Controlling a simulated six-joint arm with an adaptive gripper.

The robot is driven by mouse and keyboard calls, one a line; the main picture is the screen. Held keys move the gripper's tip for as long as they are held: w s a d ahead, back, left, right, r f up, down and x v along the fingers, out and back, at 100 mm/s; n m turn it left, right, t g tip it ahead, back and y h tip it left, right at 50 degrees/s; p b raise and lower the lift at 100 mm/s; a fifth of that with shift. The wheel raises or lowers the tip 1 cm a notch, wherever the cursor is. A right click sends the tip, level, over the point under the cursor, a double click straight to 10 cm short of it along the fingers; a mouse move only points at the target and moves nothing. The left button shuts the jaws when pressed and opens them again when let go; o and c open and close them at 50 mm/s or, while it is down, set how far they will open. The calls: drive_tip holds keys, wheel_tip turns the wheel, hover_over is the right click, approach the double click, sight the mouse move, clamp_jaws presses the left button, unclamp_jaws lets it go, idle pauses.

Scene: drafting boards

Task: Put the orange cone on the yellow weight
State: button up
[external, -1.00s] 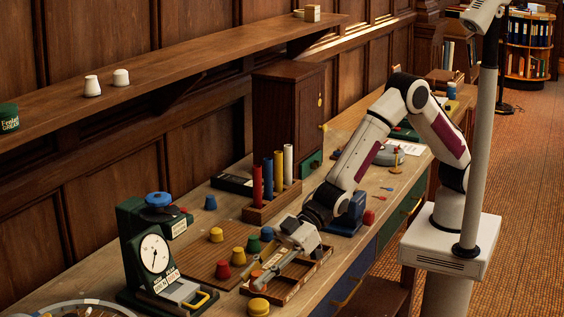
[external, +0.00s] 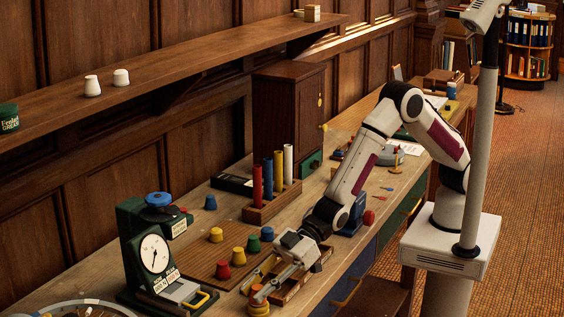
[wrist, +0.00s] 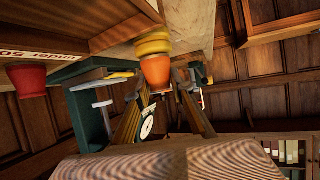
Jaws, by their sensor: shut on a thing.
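The orange cone (external: 257,290) is held at the tip of my gripper (external: 263,290), directly above the yellow weight (external: 258,308) near the front edge of the bench. In the wrist view the orange cone (wrist: 158,73) lines up with the yellow weight (wrist: 152,43) and appears to touch it. I cannot tell whether the weight bears the cone's load. My gripper (wrist: 163,88) is shut on the cone, a finger on each side. The fingers partly hide the cone in the external view.
A wooden tray (external: 292,291) lies beside the weight, partly under my arm. Red (external: 223,269), yellow (external: 239,256), green (external: 253,244) and blue (external: 267,234) cups stand nearby. A green scale (external: 130,248) is at left.

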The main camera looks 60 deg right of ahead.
drive_tip(key=shift+f, duration=0.1)
drive_tip(key=o, duration=1.1)
drive_tip(key=shift+d, duration=0.1)
drive_tip(key=v, duration=1.2)
idle(0.6)
